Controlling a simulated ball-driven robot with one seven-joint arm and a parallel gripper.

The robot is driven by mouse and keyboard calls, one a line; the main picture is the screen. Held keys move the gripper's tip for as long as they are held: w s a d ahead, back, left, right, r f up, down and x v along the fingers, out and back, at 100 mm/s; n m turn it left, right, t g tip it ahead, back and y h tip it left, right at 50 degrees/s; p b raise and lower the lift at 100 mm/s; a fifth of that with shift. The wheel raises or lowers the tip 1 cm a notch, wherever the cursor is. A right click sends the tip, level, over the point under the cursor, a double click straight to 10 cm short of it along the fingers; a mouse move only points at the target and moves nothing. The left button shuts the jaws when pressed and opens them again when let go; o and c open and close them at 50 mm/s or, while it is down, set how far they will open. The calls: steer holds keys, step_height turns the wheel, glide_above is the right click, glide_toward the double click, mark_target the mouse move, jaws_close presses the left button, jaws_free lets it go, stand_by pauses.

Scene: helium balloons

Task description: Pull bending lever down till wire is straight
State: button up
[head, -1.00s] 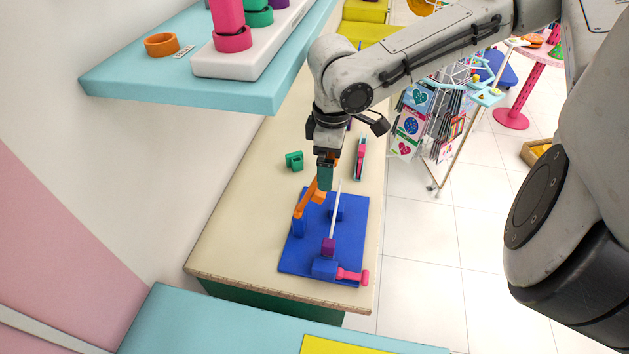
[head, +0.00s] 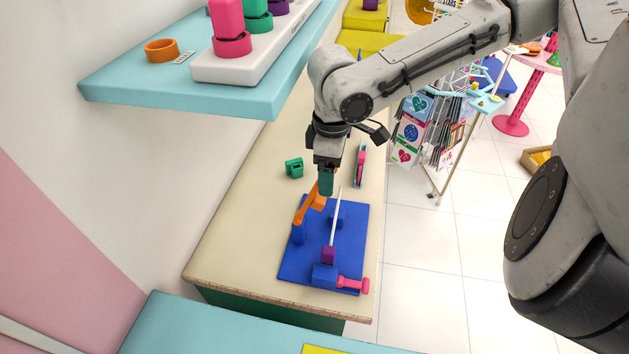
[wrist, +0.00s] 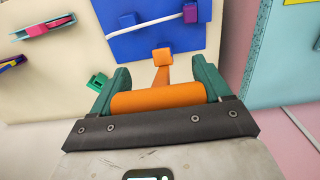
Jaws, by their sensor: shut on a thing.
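My gripper (head: 326,184) is shut on the orange bending lever (head: 309,209). In the wrist view, the lever's orange cylindrical handle (wrist: 158,98) lies across between the two green fingers. The lever slants from a blue post on the blue board (head: 349,240) up to my gripper. The white wire (head: 335,220) runs from a purple clamp (head: 329,254) past a small blue block (head: 338,214). In the wrist view the wire (wrist: 150,23) looks slightly curved near the blue block (wrist: 128,20). The handle's far end in the head view is hidden by my fingers.
A pink handle (head: 353,285) sticks out at the board's near right corner. A green piece (head: 294,168) and a pink-and-green tool (head: 360,164) lie on the beige bench (head: 235,240). A turquoise shelf (head: 150,95) overhangs at left.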

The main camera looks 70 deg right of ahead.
steer(key=shift+s+f, duration=0.25)
steer(key=shift+s, duration=0.05)
steer(key=shift+c, duration=0.3)
steer(key=shift+s+d+f+t+b, duration=0.15)
steer(key=shift+s+f+t+b, duration=0.2)
steer(key=shift+s+t+b, duration=0.35)
steer(key=shift+s+d+f+t+b, duration=0.1)
steer(key=shift+s+f+t+b, duration=0.25)
steer(key=shift+s+t+b, duration=0.3)
steer(key=shift+s, duration=0.1)
steer(key=shift+s+d+f+t+y+b, duration=0.15)
steer(key=shift+s+f+t+b, duration=0.15)
steer(key=shift+s+f+t, duration=0.35)
steer(key=shift+s+d+f+t+y+b, duration=0.15)
steer(key=shift+s+f+t+b, duration=0.15)
steer(key=shift+s+f, duration=0.4)
steer(key=shift+s+r, duration=0.15)
